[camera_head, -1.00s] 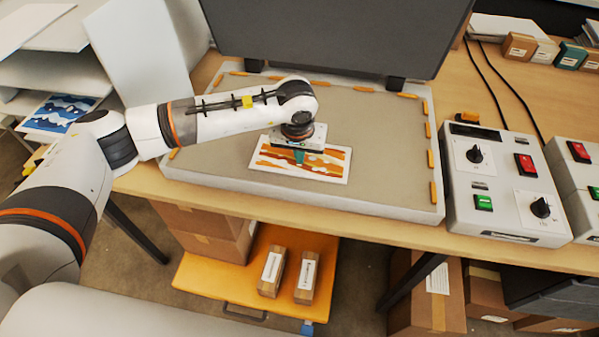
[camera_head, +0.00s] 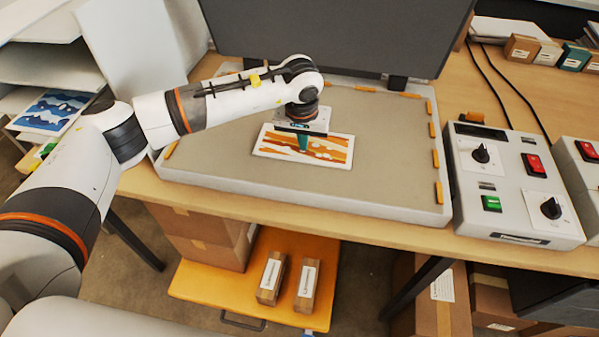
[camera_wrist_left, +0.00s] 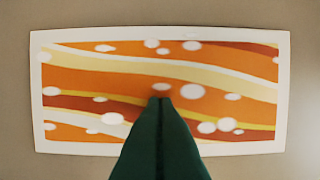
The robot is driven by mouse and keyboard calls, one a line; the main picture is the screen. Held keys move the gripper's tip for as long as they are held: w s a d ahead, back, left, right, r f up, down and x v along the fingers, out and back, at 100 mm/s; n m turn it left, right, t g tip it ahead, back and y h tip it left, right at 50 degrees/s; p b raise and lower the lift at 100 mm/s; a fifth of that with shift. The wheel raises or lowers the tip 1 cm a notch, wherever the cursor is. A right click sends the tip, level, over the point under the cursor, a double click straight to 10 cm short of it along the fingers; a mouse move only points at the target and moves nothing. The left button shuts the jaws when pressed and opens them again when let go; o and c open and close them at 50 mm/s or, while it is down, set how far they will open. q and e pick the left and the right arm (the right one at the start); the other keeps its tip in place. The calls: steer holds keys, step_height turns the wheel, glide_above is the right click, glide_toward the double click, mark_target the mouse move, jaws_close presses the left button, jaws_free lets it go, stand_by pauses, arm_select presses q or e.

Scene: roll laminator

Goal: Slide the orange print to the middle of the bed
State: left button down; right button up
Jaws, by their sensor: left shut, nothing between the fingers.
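The orange print (camera_head: 330,152), white-bordered with orange, cream and brown waves and white spots, lies flat on the grey bed (camera_head: 215,165) of the laminator. It is near the bed's middle, with bare bed on every side that shows. My left gripper (camera_head: 303,147) points down over the print, its green fingers shut together and empty. In the left wrist view the fingertips (camera_wrist_left: 160,98) appear to rest near the centre of the print (camera_wrist_left: 85,78). The wrist hides part of the print's back edge in the head view. My right gripper is not in view.
Orange markers (camera_head: 438,190) line the bed's edges. The dark raised lid (camera_head: 335,35) stands behind it. A control box (camera_head: 510,180) with knobs and red and green switches stands to the right. A blue print (camera_head: 48,110) lies on a shelf at the left.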

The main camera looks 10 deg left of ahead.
arm_select(q)
steer(key=shift+w+f, duration=0.1)
steer(key=shift+w, duration=0.05)
steer(key=shift+w, duration=0.1)
steer(key=shift+w+f+b, duration=0.15)
steer(key=shift+w+b, duration=0.7)
steer(key=shift+b, duration=0.15)
steer(key=shift+w+b, duration=0.35)
steer(key=shift+w, duration=0.2)
steer(key=shift+r, duration=0.3)
steer(key=shift+w+r+p, duration=0.15)
steer(key=shift+r+p, duration=0.15)
steer(key=shift+r, duration=0.6)
